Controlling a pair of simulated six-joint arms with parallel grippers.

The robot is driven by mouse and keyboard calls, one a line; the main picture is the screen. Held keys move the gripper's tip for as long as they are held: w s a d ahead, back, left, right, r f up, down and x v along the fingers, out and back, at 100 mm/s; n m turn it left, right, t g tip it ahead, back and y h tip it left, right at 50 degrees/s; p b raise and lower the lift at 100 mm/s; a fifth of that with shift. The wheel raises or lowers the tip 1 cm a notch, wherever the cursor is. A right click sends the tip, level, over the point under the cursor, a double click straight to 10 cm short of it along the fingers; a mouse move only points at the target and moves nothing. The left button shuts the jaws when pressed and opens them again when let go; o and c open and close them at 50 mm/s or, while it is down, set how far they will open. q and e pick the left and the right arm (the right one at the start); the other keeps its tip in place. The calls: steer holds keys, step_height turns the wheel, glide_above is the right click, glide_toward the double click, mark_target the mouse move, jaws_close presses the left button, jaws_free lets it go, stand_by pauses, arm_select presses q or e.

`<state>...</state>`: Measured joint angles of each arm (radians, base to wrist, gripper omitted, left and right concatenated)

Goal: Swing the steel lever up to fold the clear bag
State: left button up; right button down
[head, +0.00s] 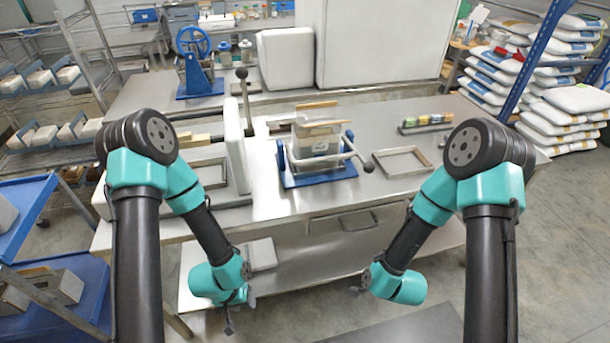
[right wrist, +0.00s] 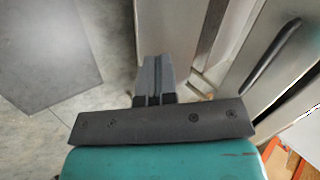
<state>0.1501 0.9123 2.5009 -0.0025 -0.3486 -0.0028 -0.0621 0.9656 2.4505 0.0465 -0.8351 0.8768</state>
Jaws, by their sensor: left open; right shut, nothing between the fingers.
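A steel lever (head: 350,150) with a round grey knob at its end slants across the right front of a blue-based fixture (head: 290,181) on the steel bench. A clear bag (head: 309,145) appears to stand inside the fixture, with wooden strips (head: 320,125) at its top; its outline is hard to make out. My left gripper (head: 240,312) is open and empty, low in front of the bench and well away from the lever. My right gripper (head: 358,285) is also low in front of the bench; in the right wrist view its fingers (right wrist: 154,75) are together with nothing between them.
A tall rod with a dark knob (head: 242,73) and a white upright panel (head: 235,150) stand left of the fixture. An empty metal frame (head: 403,151) and a rack of small colored jars (head: 427,119) lie to its right.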

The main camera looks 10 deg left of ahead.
steer(key=w+a+r+m+t+y, duration=0.1)
steer(key=w+a+r+m+t, duration=0.2)
steer(key=a+r+m+t, duration=0.3)
steer(key=w+a+r+m+t+y, duration=0.2)
steer(key=a+r+m+t, duration=0.4)
steer(key=a+r+m, duration=0.6)
steer(key=w+r+m, duration=0.1)
steer(key=m, duration=0.2)
steer(key=shift+w+a+y, duration=0.25)
steer(key=shift+y, duration=0.05)
steer(key=x, duration=1)
steer(key=shift+w+r, duration=0.2)
steer(key=shift+r, duration=0.05)
steer(key=shift+w+a+r, duration=0.1)
steer(key=shift+w+r, duration=0.15)
steer(key=shift+r, duration=0.3)
steer(key=shift+w+a+r, duration=0.1)
steer(key=shift+w+r, duration=0.2)
steer(key=shift+r, duration=0.25)
steer(key=shift+w+a+r, duration=0.1)
steer(key=shift+w+r, duration=0.2)
steer(key=shift+r, duration=0.15)
